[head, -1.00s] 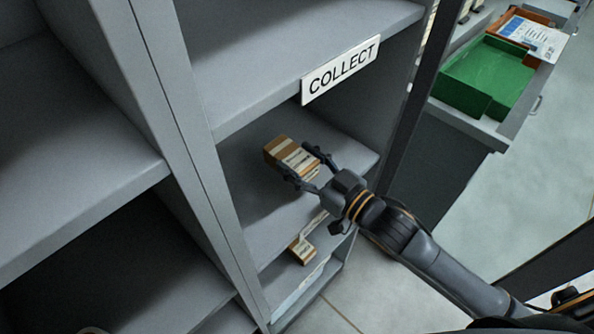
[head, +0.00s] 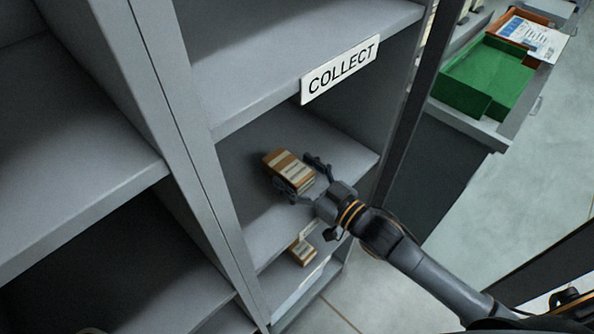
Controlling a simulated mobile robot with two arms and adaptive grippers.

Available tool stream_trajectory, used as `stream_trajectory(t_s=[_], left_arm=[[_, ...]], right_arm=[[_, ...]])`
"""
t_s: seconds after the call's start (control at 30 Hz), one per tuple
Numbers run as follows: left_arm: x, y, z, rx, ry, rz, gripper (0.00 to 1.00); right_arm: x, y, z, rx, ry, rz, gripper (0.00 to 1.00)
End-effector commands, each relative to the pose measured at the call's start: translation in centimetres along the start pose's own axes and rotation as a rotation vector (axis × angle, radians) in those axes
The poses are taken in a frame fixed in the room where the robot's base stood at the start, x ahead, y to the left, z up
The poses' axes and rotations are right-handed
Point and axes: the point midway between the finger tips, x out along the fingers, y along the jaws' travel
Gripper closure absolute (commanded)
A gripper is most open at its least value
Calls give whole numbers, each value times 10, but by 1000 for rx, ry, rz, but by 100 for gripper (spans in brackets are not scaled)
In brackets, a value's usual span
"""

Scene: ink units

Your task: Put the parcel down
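The parcel (head: 283,164), a brown box with pale bands and a label, is on or just over the middle shelf (head: 262,218), below the COLLECT sign. Dark shadow lies close around it; exact contact with the shelf is hard to see. My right gripper (head: 294,172) reaches in from the lower right. Its fingers are spread on either side of the parcel. The upper finger stands a little off the parcel's edge; the lower one is close by its near side, and contact there is unclear. My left gripper is not in view.
The white COLLECT sign (head: 340,69) hangs on the edge of the shelf above. Another small brown box (head: 302,252) sits on a lower level. Shelf walls stand on both sides. A green tray (head: 487,75) is on a counter at the upper right.

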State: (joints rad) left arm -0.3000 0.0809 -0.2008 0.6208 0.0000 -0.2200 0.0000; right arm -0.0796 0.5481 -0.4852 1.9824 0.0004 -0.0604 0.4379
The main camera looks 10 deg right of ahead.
Motion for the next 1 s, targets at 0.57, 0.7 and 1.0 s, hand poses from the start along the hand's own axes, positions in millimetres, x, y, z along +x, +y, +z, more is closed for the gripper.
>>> stream_trajectory(t_s=[0.57,0.7,1.0], left_arm=[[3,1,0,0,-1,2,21],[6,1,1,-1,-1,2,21],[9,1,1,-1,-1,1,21]], right_arm=[[-36,-1,0,1,-5,-1,21],[-66,-1,0,1,-6,-1,21],[-110,0,-1,2,-3,1,21]])
